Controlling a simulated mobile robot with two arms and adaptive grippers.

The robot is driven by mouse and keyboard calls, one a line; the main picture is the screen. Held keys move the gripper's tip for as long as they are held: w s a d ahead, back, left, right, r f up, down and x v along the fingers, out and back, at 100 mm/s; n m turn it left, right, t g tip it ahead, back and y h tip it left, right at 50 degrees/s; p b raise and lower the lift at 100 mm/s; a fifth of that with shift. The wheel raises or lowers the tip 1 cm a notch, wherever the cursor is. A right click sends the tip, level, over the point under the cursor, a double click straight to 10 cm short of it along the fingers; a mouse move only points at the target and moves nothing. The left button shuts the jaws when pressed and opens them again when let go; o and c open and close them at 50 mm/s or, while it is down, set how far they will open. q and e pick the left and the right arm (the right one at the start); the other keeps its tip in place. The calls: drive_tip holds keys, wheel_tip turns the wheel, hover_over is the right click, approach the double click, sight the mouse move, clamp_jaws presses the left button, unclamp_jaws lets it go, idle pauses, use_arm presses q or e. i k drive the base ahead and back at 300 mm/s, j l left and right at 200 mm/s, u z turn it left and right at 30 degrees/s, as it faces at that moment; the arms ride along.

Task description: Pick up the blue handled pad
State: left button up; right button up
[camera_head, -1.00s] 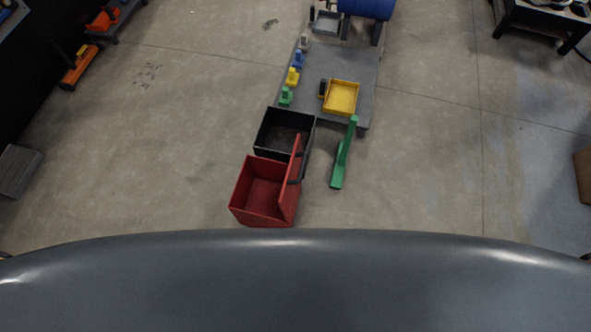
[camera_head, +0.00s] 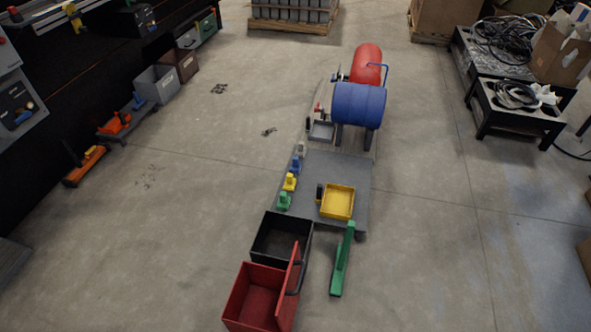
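A small blue handled piece (camera_head: 296,165), probably the blue handled pad, stands on the left edge of the grey flat cart (camera_head: 330,168). It is in a row with a yellow piece (camera_head: 290,182) and a green piece (camera_head: 284,201) nearer to me and a pale grey piece (camera_head: 300,150) beyond it. It is small in the view, so its exact shape is hard to tell. Neither of my grippers is in view.
A yellow tray (camera_head: 337,203) lies on the cart. Blue (camera_head: 358,104) and red (camera_head: 366,62) drums lie behind. Black (camera_head: 281,238) and red (camera_head: 262,296) open bins and a green upright-handled piece (camera_head: 341,262) are in front.

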sight(296, 167)
drive_tip(key=k+j, duration=0.1)
drive_tip(key=j, duration=0.3)
drive_tip(key=i+j+z, duration=0.15)
drive_tip(key=j, duration=1.2)
drive_tip(key=j+z, duration=0.1)
drive_tip(key=j, duration=1.25)
drive_tip(key=i+j+z, duration=0.25)
drive_tip(key=i+j, duration=0.9)
